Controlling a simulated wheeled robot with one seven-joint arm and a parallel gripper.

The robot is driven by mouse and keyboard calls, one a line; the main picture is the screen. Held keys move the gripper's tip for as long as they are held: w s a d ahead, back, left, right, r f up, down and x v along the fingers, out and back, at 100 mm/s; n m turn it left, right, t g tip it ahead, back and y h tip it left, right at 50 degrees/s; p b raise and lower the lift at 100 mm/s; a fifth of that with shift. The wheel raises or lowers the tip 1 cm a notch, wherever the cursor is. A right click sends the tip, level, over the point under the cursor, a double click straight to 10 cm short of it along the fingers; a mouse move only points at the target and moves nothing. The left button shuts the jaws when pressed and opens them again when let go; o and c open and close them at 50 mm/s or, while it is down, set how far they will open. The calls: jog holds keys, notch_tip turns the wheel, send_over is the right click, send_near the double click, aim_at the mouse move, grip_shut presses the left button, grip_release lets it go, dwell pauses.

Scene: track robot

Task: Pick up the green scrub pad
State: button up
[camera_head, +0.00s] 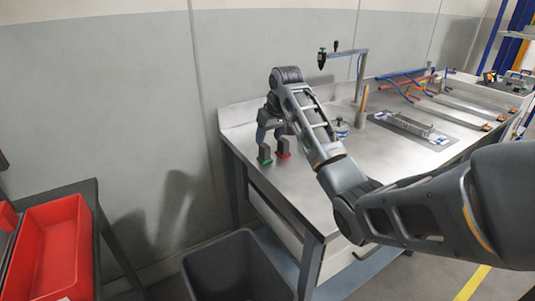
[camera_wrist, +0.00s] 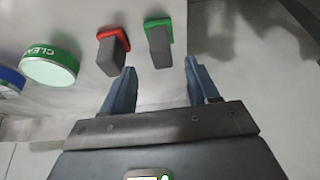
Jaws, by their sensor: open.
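The green scrub pad (camera_wrist: 158,23) has a grey block-shaped handle and stands on the bench top. In the wrist view the handle's near end lies between the lines of my two fingers, just beyond their tips. In the head view the pad (camera_head: 264,160) is at the bench's near left corner, under my gripper (camera_head: 273,134). My gripper (camera_wrist: 159,72) is open, with nothing between its fingers. I cannot tell whether a finger touches the handle. A similar red pad (camera_wrist: 113,34) with a grey handle stands close on the left in the wrist view.
The bench (camera_head: 300,190) carries a stand, tools and trays farther back. A dark bin (camera_head: 235,270) and a red crate (camera_head: 50,245) are below and left.

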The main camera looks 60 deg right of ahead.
aim_at(264, 145)
jog(key=shift+p+x, duration=0.4)
jog(key=shift+x, duration=2.7)
jog(key=shift+w+a, duration=0.1)
jog(key=c, duration=1)
jog(key=shift+c, duration=0.2)
jog(key=shift+r, duration=0.15)
jog(key=shift+r, duration=0.6)
notch_tip(264, 145, up, 3)
jog(key=shift+w+f+b, duration=0.1)
jog(key=shift+f+b, duration=0.05)
jog(key=shift+b, duration=0.25)
jog(key=s+d+r+b, duration=0.2)
jog(key=s+d+r, duration=0.4)
jog(key=d, duration=0.4)
jog(key=shift+s+r, duration=0.25)
jog(key=shift+r, duration=0.2)
